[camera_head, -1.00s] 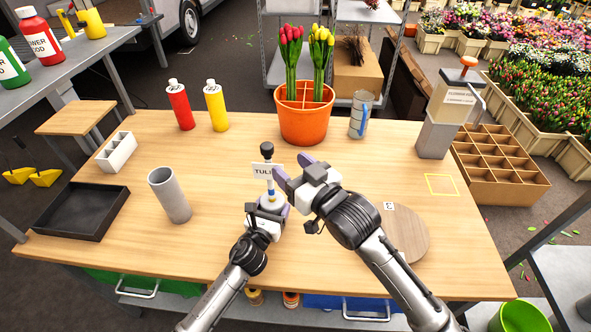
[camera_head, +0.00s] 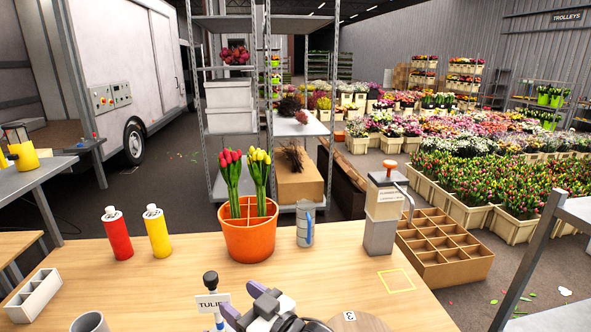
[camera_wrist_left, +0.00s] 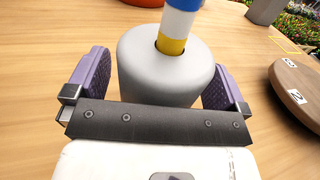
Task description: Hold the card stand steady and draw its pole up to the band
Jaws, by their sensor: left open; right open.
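The card stand's grey round base (camera_wrist_left: 165,75) fills the middle of the left wrist view, upright on the table. Its pole (camera_wrist_left: 178,20) rises from the hole with yellow lowest, then white, then blue. My left gripper (camera_wrist_left: 157,82) is open with its purple fingers on either side of the base; I cannot tell if they touch it. In the head view the stand's black knob (camera_head: 210,281) and TULIP card (camera_head: 212,303) show at the bottom edge. My right gripper (camera_head: 244,304) is open just right of the card, its purple fingertips apart. The left gripper is outside the head view.
Red (camera_head: 117,235) and yellow (camera_head: 157,233) bottles stand left. A round wooden board (camera_head: 357,322) lies right. The table between is clear.

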